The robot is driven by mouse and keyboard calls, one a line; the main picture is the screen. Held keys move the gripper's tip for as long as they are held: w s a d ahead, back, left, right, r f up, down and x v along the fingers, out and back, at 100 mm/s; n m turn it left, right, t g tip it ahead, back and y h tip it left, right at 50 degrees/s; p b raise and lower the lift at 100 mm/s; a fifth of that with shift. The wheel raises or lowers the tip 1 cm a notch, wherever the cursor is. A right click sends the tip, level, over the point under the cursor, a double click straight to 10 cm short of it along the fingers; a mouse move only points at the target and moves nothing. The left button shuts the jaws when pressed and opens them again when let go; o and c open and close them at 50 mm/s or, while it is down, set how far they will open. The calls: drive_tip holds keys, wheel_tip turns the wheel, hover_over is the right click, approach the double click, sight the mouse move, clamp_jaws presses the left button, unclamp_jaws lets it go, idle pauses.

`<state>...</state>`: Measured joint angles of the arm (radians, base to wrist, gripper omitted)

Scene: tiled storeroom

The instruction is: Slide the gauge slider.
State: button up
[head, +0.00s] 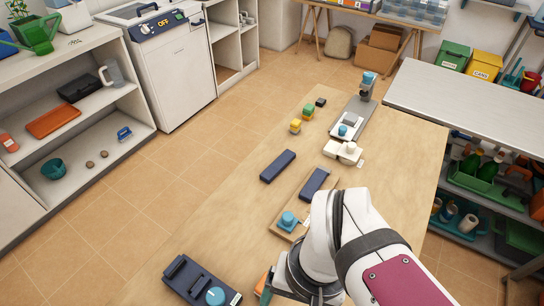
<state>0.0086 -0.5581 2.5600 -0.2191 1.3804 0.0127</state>
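I cannot tell for sure which part is the gauge slider. A wooden board (297,205) on the table carries a blue knob on a square base (288,220) and a dark blue block (314,182). A dark blue unit (186,274) at the table's near left has a raised bar and a round blue dial (215,296). My arm reaches in from the lower right. My gripper (312,298) is at the bottom edge, right of the dial unit and below the board; its fingers are cut off.
A dark blue bar (277,166), white blocks (343,151) and yellow and green blocks (301,119) stand on the wooden table (225,225). An orange and teal thing (262,284) is partly hidden beside my gripper. The table's left middle is clear.

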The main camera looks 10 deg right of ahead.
drive_tip(key=shift+c, duration=0.5)
drive_tip(key=shift+m+h, duration=0.5)
drive_tip(key=shift+m, duration=0.4)
drive_tip(key=w+d, duration=0.1)
drive_tip(key=w, duration=0.3)
drive_tip(key=w+d+r, duration=0.1)
drive_tip(key=w, duration=0.4)
drive_tip(key=w+d+r, duration=0.1)
drive_tip(key=w, duration=0.3)
drive_tip(key=shift+w, duration=0.2)
drive_tip(key=shift+c, duration=0.3)
drive_tip(key=m, duration=0.2)
hover_over(288, 216)
wheel_tip(288, 216, down, 3)
drive_tip(key=shift+h, duration=0.4)
wheel_tip(288, 216, down, 16)
drive_tip(key=shift+f, duration=0.1)
drive_tip(key=shift+c, duration=0.3)
clamp_jaws()
